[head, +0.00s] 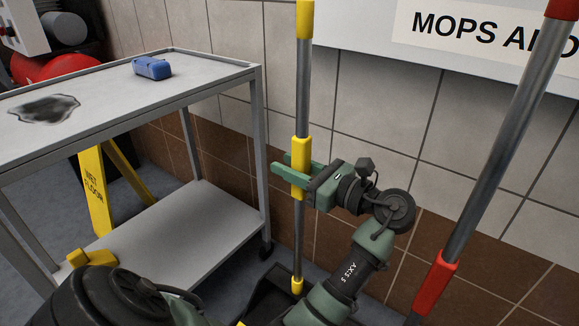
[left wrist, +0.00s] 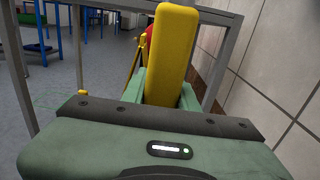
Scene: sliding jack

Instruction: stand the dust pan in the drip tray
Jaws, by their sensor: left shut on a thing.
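My left gripper (head: 292,176) is shut on the yellow grip of an upright pole (head: 299,236), which appears to be the dust pan's handle. The pole is grey metal with yellow parts at the top, middle and foot. In the left wrist view, the yellow grip (left wrist: 171,60) stands between the green fingers. A dark, low-walled shape (head: 265,298) lies at the pole's foot, partly hidden by my arm. I cannot tell whether it is the pan or the drip tray, or whether the foot touches it. My right gripper is not in view.
A grey two-shelf cart (head: 190,226) stands at left, with a blue block (head: 152,68) and a dark stain on top. A yellow wet-floor sign (head: 96,190) is behind it. A red-gripped pole (head: 478,175) slants at right. The tiled wall is close behind.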

